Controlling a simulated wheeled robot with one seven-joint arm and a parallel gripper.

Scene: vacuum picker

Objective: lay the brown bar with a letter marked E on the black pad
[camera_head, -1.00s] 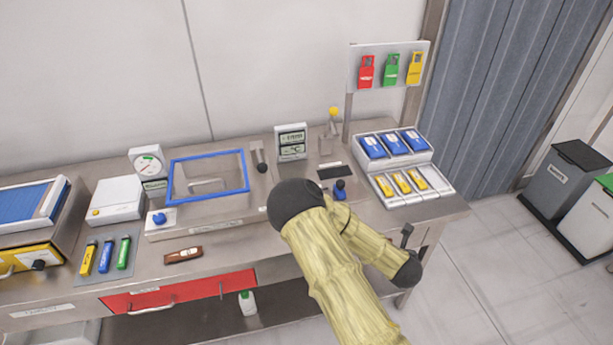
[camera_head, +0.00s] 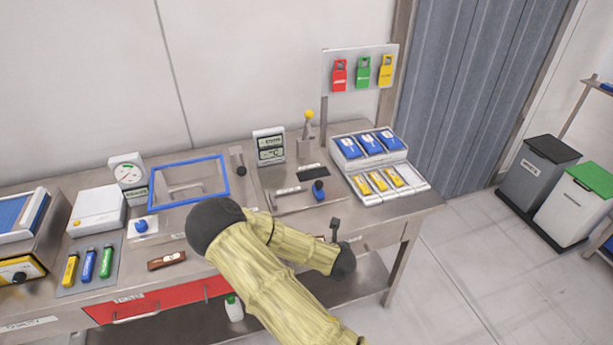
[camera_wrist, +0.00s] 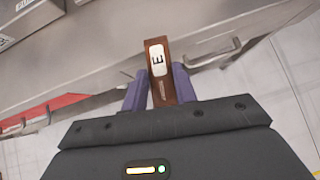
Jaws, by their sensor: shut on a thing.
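My gripper (camera_wrist: 158,88) is shut on a brown bar (camera_wrist: 162,90) with a black E on a white label, seen in the wrist view. The bar stands out between the two purple fingers, in front of the bench's front edge. In the head view my arm reaches across the bench front, and the bar in my fingers cannot be made out. The black pad (camera_head: 311,171) lies flat on the bench top, behind a blue knob and left of the battery-like blue and yellow packs. It looks bare.
Another brown bar (camera_head: 166,260) lies on the bench at left. The blue knob (camera_head: 318,190) stands in front of the pad, and a yellow-topped lever (camera_head: 308,122) stands behind it. A stepped white rack (camera_head: 395,182) is at right. A drawer handle (camera_wrist: 217,55) juts from the bench front.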

